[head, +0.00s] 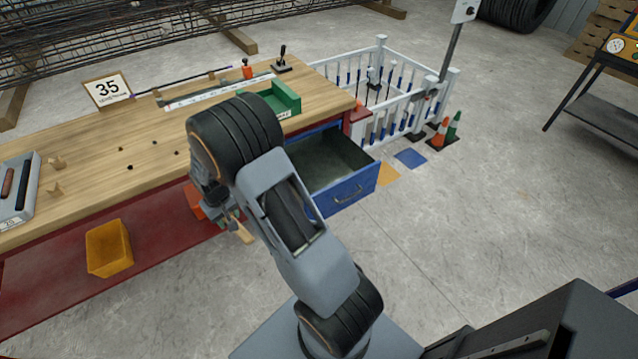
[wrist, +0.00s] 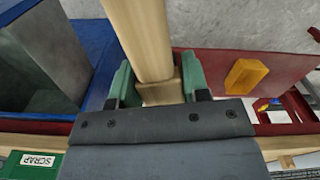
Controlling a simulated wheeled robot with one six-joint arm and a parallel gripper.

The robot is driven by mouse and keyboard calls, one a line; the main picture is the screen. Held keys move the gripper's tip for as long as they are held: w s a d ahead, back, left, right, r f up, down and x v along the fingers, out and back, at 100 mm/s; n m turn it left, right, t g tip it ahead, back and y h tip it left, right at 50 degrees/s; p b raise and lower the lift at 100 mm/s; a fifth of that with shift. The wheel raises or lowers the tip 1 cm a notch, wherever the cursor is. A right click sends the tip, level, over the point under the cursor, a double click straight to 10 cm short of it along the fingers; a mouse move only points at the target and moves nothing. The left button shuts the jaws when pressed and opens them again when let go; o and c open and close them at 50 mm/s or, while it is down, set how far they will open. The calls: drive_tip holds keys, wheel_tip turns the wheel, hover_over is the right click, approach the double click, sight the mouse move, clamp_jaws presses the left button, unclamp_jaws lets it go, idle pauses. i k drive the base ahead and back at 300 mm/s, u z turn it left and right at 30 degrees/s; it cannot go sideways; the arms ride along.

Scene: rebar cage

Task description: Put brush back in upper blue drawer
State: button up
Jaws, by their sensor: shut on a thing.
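The brush (head: 244,233) shows as a pale wooden piece below my gripper (head: 228,212) in the head view, in front of the bench and left of the open drawer. In the wrist view my gripper (wrist: 156,88) is shut on the brush (wrist: 140,40), with a green-padded finger on each side of the wood. Its bristles cannot be made out. The upper blue drawer (head: 347,192) is pulled open at the bench's right end, and the visible part of its inside looks empty. My arm hides its left part. Its blue edge (wrist: 98,85) is left of the brush in the wrist view.
A green scrap bin (head: 287,97) stands on the bench top (head: 75,192) above the drawer. A yellow bin (head: 108,248) sits on the red lower shelf (head: 45,290). White railings (head: 400,105) and cones (head: 440,132) stand behind the drawer.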

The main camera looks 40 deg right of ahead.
sight(305, 181)
drive_tip(key=k, duration=0.2)
drive_tip(key=u, duration=1.25)
drive_tip(key=i, duration=1)
drive_tip(key=z, duration=2.55)
drive_tip(key=i, duration=1)
drive_tip(key=z, duration=0.05)
